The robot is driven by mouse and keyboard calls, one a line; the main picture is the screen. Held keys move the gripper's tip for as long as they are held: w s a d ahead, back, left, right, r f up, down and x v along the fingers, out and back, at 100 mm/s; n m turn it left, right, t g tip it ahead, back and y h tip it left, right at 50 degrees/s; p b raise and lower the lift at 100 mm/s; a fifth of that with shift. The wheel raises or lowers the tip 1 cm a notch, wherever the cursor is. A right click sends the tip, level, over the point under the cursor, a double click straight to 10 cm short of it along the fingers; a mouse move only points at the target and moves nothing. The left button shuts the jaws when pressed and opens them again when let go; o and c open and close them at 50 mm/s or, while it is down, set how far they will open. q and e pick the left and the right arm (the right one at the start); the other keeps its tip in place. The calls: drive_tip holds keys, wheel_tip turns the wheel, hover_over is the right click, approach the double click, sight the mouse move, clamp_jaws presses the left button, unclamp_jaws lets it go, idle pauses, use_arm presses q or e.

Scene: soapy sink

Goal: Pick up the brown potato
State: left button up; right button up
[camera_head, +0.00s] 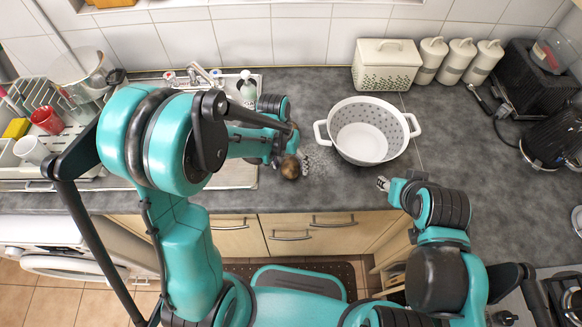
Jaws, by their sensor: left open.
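The brown potato (290,169) shows as a small round brown shape on the grey counter, just right of the sink and left of the white colander. My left gripper (291,158) is right at the potato, with its arm reaching over the sink from the left. It is open, and the fingers are partly hidden by the wrist. I cannot tell whether they touch the potato. My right gripper (383,184) is over the front edge of the counter, below the colander, away from the potato. It is too small to tell whether it is open.
A white colander (362,143) with two handles stands right of the potato. A soap bottle (247,87) stands behind the sink (240,176). A dish rack with a red cup (46,120) is at the left. Canisters and a black toaster line the back right. The right counter has free room.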

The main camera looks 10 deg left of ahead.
use_arm(q)
drive_tip(key=c, duration=1.4)
drive_tip(key=shift+r, duration=0.15)
